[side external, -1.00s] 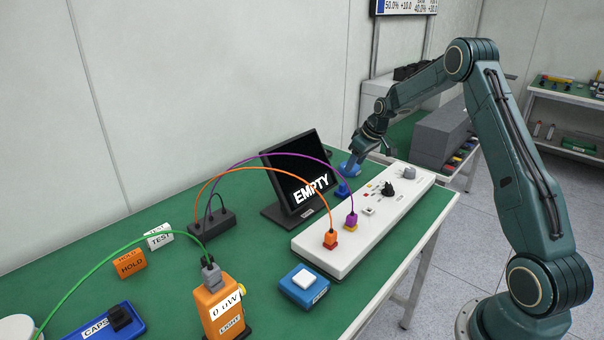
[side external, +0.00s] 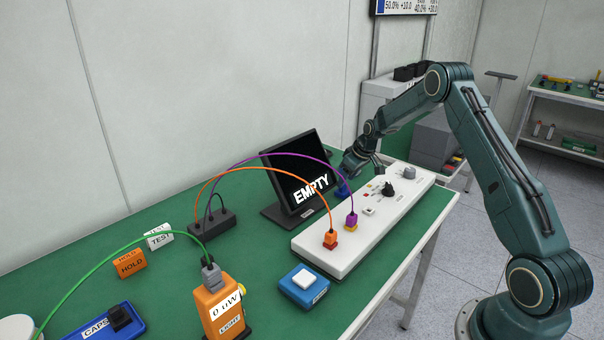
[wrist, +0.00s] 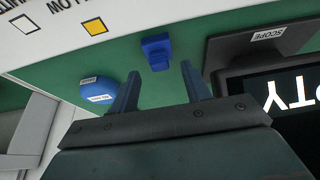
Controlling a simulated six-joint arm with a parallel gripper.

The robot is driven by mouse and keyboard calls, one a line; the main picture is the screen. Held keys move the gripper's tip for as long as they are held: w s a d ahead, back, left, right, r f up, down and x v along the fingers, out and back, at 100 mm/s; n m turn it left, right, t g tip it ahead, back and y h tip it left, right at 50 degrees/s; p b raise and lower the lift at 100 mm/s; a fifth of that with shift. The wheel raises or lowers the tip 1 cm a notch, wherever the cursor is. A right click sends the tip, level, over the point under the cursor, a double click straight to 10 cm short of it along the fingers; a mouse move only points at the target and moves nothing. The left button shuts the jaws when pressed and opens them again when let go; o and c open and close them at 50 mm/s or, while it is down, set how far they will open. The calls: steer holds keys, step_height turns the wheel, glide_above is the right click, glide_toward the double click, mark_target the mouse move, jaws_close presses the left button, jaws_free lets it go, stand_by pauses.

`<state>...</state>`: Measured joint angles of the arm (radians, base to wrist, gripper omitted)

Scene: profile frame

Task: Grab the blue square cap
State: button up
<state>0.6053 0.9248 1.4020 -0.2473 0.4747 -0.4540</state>
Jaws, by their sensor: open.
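The blue square cap (wrist: 156,46) stands on the green bench between the white panel and the monitor's base in the wrist view. In the side view the cap (side external: 342,189) shows small at the monitor's right edge, just below my gripper (side external: 361,168). In the wrist view my gripper (wrist: 160,76) is open and empty. Its two fingers point toward the cap, which lies ahead of the gap between them. I cannot tell the exact height of the fingers above the cap.
A rounded blue labelled object (wrist: 97,91) lies left of the fingers. The monitor (side external: 299,178) is close on one side, the white panel (side external: 378,212) with knobs on the other. Orange and purple cables (side external: 272,155) arch nearby. A blue caps tray (side external: 100,328) is front left.

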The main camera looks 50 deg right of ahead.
mark_target(342, 189)
steer(key=shift+x, duration=1.4)
jaws_close()
